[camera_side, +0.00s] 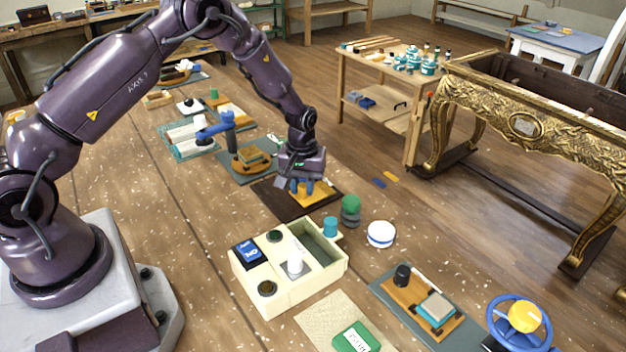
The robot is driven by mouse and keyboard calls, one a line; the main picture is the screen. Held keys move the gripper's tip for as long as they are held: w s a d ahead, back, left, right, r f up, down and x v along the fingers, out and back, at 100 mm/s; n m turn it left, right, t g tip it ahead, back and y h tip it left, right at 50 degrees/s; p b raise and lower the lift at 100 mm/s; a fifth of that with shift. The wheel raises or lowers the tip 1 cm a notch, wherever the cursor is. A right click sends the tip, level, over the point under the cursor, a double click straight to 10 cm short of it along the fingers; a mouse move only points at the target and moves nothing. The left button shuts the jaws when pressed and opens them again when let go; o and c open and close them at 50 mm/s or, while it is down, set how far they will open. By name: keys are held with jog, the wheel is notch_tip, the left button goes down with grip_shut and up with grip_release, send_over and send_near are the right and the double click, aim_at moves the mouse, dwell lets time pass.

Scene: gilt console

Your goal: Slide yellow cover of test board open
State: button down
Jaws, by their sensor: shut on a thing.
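The test board (278,203) is a dark brown flat board lying on the wooden work surface near the middle of the view. The yellow cover (321,198) lies on its right part, partly hidden by my gripper. My gripper (302,192) points down over the board with its blue fingers at the yellow cover. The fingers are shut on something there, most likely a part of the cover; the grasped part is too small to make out.
A cream compartment box (262,300) stands in front of the board. A green-topped jar (351,211), a teal cup (330,226) and a white round container (381,234) stand to the right. A blue clamp-like device (228,128) stands behind left.

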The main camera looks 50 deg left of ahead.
aim_at(282, 209)
jog(key=s, duration=0.6)
jog(key=c, duration=0.9)
grip_release()
jog(key=shift+c, duration=0.2)
jog(key=shift+w, duration=0.1)
jog(key=shift+r, duration=0.2)
notch_tip(282, 209, up, 13)
jog(key=shift+f, duration=0.2)
